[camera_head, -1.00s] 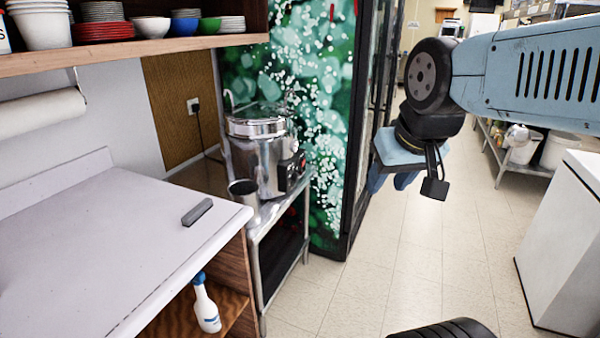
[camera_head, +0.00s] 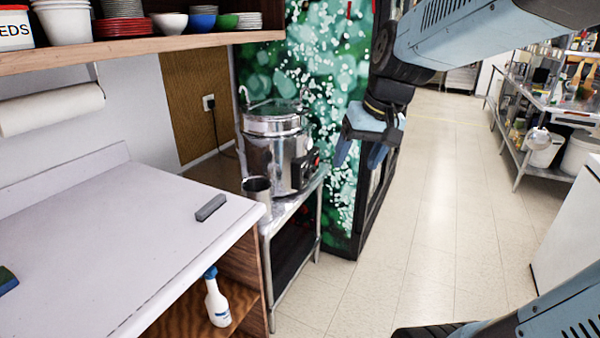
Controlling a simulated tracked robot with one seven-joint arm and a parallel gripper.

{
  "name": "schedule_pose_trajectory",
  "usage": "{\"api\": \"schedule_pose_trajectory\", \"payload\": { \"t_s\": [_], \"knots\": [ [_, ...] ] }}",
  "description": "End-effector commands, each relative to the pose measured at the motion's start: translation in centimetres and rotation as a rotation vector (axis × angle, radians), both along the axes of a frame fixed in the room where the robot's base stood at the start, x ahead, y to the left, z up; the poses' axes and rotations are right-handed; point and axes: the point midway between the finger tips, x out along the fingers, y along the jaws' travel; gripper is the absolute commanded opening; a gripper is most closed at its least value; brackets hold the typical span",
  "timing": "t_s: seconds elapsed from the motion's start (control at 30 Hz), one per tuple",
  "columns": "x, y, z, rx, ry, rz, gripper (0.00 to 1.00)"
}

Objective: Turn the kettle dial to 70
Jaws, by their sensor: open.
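The steel kettle (camera_head: 268,158) stands on a small metal stand (camera_head: 290,207) beside the white counter. Its dark control part with the dial (camera_head: 308,168) is on its right side; the dial's marks are too small to read. My gripper (camera_head: 362,160) hangs to the right of the kettle, with its blue fingers pointing down. It is open, empty and apart from the kettle.
A grey block (camera_head: 211,207) lies on the white counter (camera_head: 110,225). A shelf with bowls (camera_head: 130,48) hangs above. A tall cabinet (camera_head: 372,200) stands behind my gripper.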

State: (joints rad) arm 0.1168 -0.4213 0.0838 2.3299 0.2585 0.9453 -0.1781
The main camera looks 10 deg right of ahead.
Motion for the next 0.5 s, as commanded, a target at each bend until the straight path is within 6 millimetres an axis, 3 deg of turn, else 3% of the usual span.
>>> {"api": "schedule_pose_trajectory", "payload": {
  "t_s": [0.5],
  "knots": [
    [13.7, 1.6, -4.6, 0.29, 0.155, 0.043, 0.68]
  ]
}}
